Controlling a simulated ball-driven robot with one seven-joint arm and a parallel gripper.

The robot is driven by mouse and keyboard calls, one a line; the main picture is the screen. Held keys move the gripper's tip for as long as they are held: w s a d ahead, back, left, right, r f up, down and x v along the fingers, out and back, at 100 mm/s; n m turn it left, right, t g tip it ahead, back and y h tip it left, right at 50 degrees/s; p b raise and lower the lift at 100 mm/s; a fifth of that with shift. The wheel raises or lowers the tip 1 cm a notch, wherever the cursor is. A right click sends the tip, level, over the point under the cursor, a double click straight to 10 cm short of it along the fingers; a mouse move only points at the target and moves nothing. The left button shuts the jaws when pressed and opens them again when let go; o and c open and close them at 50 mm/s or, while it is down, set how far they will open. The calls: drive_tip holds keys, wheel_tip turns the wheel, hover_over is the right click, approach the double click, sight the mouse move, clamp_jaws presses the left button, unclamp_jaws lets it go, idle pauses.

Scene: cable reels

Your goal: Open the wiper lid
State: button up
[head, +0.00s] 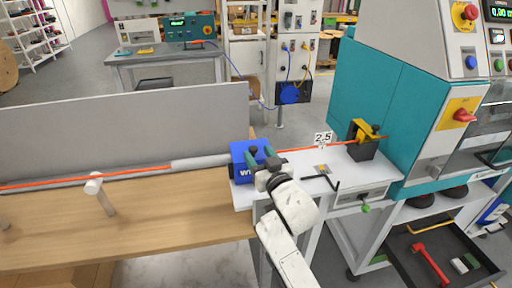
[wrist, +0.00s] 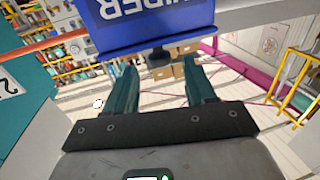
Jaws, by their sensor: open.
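The wiper (head: 241,164) is a blue box at the left end of the white bench in the head view, and the orange cable runs in line with it. In the wrist view the blue wiper (wrist: 155,22) fills the top centre, its white lettering upside down. A dark knob (wrist: 159,57) sticks out below its lower edge. My gripper (head: 258,157) is at the wiper's near side. In the wrist view my gripper (wrist: 160,70) is open, with its two green fingers apart on either side of the knob. I cannot see contact. The lid's seam is not distinguishable.
The orange cable (head: 70,180) runs left over a wooden table with a white post (head: 94,185). A black and yellow device (head: 362,138), a "2.5" tag (head: 323,138) and a black hex key (head: 322,181) are right of the wiper. A teal machine (head: 375,95) stands at the right.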

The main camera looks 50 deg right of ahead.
drive_tip(key=shift+x, duration=1.4)
clamp_jaws()
